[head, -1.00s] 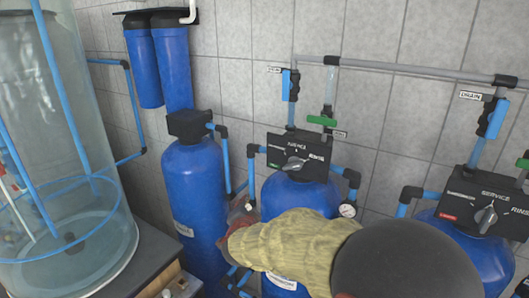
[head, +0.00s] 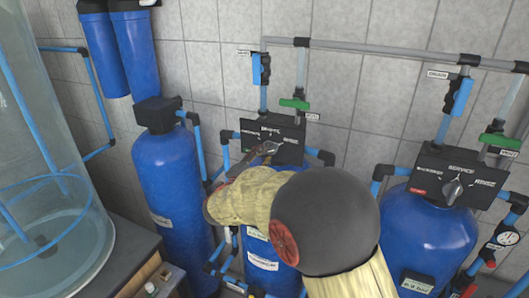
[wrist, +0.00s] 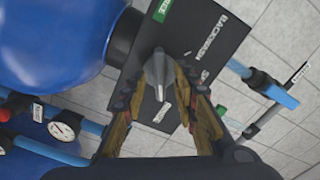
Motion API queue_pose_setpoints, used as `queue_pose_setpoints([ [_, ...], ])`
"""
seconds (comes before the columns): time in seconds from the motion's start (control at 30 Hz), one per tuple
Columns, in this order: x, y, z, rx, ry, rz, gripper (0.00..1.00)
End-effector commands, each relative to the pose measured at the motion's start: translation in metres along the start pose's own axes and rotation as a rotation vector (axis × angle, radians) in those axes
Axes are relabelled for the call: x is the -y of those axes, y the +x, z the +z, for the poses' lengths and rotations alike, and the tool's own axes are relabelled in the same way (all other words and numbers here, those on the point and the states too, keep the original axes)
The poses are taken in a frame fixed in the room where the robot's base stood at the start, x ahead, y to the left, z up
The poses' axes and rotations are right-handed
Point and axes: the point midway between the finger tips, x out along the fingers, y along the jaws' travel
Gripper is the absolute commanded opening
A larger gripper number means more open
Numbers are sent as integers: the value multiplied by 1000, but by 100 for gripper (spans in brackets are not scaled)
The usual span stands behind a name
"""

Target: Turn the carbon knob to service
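The middle blue tank (head: 262,240) has a black control head (head: 288,137) with white lettering, partly hidden by my gripper; I cannot read which tank is named carbon. Its grey knob (wrist: 157,72) shows in the wrist view between my fingers, near the lettering BACKWASH. My gripper (head: 262,152) is in front of this head. In the wrist view my gripper (wrist: 166,85) has its fingers apart, one on each side of the knob. The right finger looks very near it; I cannot tell if it touches. The knob's exact pointing direction is unclear.
Another blue tank (head: 426,240) at right has a similar head with a knob (head: 453,190) and the words SERVICE and RINSE. A tall blue tank (head: 168,180) stands at left beside a clear water tank (head: 40,180). Pipes and a green valve handle (head: 295,104) are above.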

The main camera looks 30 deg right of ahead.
Motion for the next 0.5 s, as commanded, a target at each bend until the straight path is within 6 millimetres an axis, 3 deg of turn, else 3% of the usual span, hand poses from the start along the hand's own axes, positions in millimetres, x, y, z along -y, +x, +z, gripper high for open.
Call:
queue_pose_setpoints([
  [0.17,0,12,0,0,1,1,29],
  [0.43,0,13,0,1,0,0,29],
  [0.5,0,13,0,1,0,0,25],
])
